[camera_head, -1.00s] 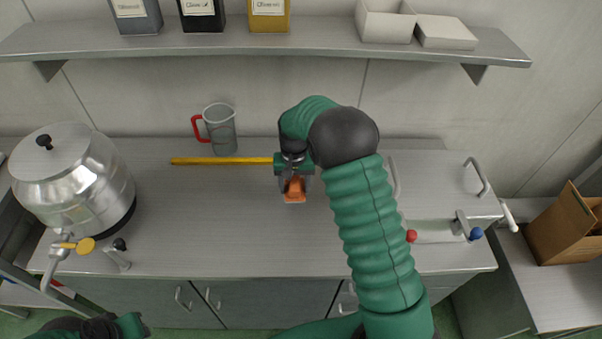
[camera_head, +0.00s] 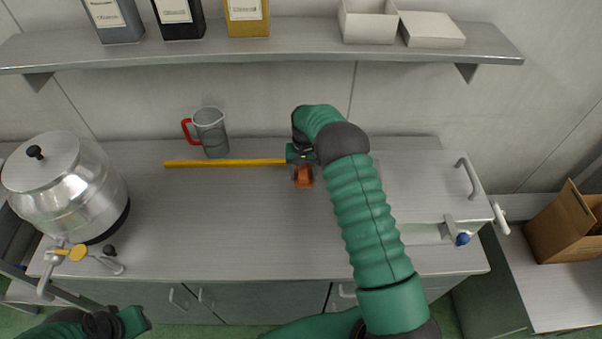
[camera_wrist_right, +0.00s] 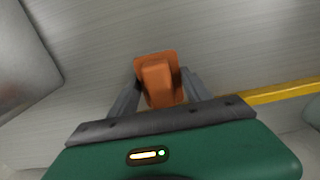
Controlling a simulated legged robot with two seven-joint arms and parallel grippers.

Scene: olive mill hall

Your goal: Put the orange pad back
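The orange pad (camera_head: 304,177) is at my right gripper (camera_head: 303,170), over the back middle of the steel counter. In the right wrist view the orange pad (camera_wrist_right: 158,83) sits between the two grey fingers, with a raised block towards the gripper (camera_wrist_right: 160,92). The fingers close in on both sides of it, and it appears held. I cannot tell exactly how far it is above the counter. My left gripper (camera_head: 133,321) is at the bottom left edge, low in front of the counter; its fingers do not show clearly.
A yellow bar (camera_head: 220,163) lies along the back of the counter (camera_head: 220,220), left of my right gripper. A jug with a red handle (camera_head: 211,133) stands behind it. A steel pot (camera_head: 70,190) is at the left. A raised steel unit (camera_head: 425,185) is at the right.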

